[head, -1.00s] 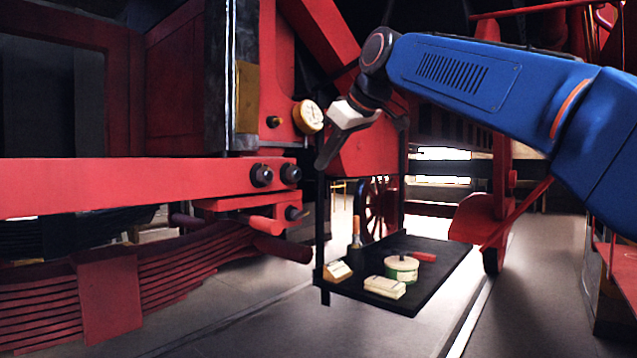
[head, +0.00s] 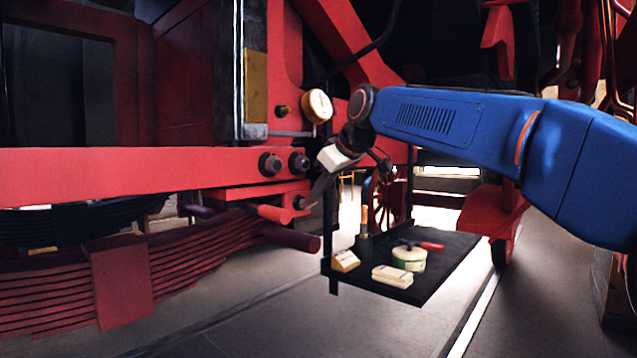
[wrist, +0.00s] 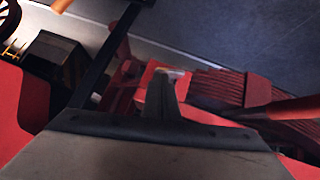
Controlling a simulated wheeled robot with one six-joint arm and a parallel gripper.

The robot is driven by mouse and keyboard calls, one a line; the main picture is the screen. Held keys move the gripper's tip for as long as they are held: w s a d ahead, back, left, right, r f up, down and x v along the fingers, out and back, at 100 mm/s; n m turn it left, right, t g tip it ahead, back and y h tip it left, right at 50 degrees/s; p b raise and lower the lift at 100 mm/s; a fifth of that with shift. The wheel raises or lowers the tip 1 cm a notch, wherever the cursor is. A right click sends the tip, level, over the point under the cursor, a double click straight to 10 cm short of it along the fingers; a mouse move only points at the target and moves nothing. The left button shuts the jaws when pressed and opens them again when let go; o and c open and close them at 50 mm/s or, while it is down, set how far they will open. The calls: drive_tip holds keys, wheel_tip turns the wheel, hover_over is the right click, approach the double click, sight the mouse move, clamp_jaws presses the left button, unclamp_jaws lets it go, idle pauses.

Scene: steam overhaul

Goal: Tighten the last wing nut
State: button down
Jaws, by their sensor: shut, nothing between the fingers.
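My gripper (head: 317,198) is shut and empty, pointing down in the head view, in front of the right end of the red beam (head: 130,176). Its fingers also show in the wrist view (wrist: 162,82), over a red block with a small pale patch (wrist: 170,73). Dark hex-like nuts (head: 270,164) sit on the beam end, with another dark nut (head: 300,202) lower down, close to the left of my fingers. I cannot make out a wing nut for certain; it may be hidden or too small. Whether the fingers touch anything is unclear.
A round gauge (head: 317,106) is above my gripper. A red leaf spring (head: 190,265) and a red bar (head: 290,237) lie below. Floor at front is clear.

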idle(0.3)
drive_tip(key=shift+w+d+f+m+g, duration=0.2)
drive_tip(key=shift+f+g, duration=0.1)
drive_tip(key=shift+f, duration=0.05)
drive_tip(key=shift+w+d+f+m+g, duration=0.15)
drive_tip(key=shift+f+m+g, duration=0.05)
drive_tip(key=shift+f+g, duration=0.15)
